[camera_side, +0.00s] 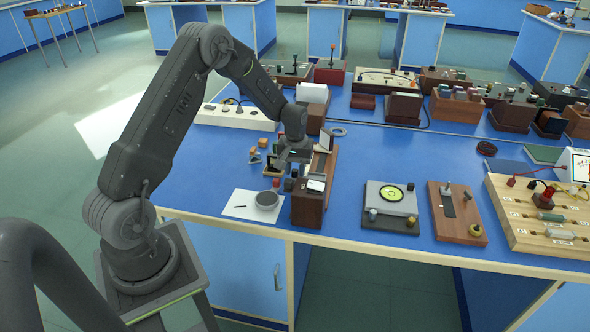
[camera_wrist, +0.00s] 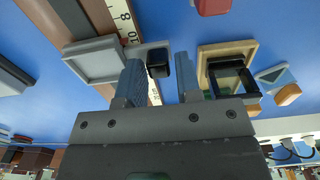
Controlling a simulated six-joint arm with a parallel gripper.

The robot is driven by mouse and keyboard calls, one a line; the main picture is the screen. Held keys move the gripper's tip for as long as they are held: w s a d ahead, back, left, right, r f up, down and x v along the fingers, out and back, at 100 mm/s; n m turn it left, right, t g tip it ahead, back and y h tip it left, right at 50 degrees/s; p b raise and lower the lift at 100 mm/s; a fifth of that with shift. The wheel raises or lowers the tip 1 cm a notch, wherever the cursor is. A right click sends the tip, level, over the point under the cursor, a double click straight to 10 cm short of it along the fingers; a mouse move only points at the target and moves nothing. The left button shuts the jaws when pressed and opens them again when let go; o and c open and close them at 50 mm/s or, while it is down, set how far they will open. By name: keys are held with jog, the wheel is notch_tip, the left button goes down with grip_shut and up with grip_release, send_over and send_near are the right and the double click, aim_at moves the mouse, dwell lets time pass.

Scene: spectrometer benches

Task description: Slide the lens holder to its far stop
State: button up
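The spectrometer bench is a dark wooden rail (camera_side: 328,165) standing on the blue table. In the wrist view its scale strip (camera_wrist: 124,16) shows the marks 8 and 10. A grey square frame (camera_wrist: 92,62), which looks like the lens holder, sits across the rail; in the side view a pale upright plate (camera_side: 325,139) may be it. A small black knob (camera_wrist: 158,69) is at the frame's side. My gripper (camera_wrist: 160,62) has its fingers apart, one on each side of the knob. A gap shows on the right; contact on the left is unclear. My gripper also shows in the side view (camera_side: 284,165).
A wooden box-frame with a dark square inside (camera_wrist: 232,72) lies right of my fingers. A grey round dish (camera_side: 266,200) on white paper and several small blocks lie left of the bench. A grey instrument (camera_side: 391,222) stands to the right, with clear blue table between.

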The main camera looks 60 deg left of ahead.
notch_tip(320, 180, up, 14)
dwell(0.6)
jog(key=shift+s, duration=0.1)
jog(key=s+d+r+m+t, duration=0.2)
jog(key=s+d+r, duration=0.2)
jog(key=d+r, duration=0.35)
jog(key=s+d+r+m+t, duration=0.1)
jog(key=s+d+r+m, duration=0.1)
jog(key=s+d, duration=0.5)
jog(key=s+d+r+m+t, duration=0.2)
jog(key=s+d+m, duration=0.3)
jog(key=s, duration=0.8)
jog(key=shift+d+r+t, duration=0.3)
jog(key=shift+d+r, duration=0.45)
jog(key=shift+d, duration=0.15)
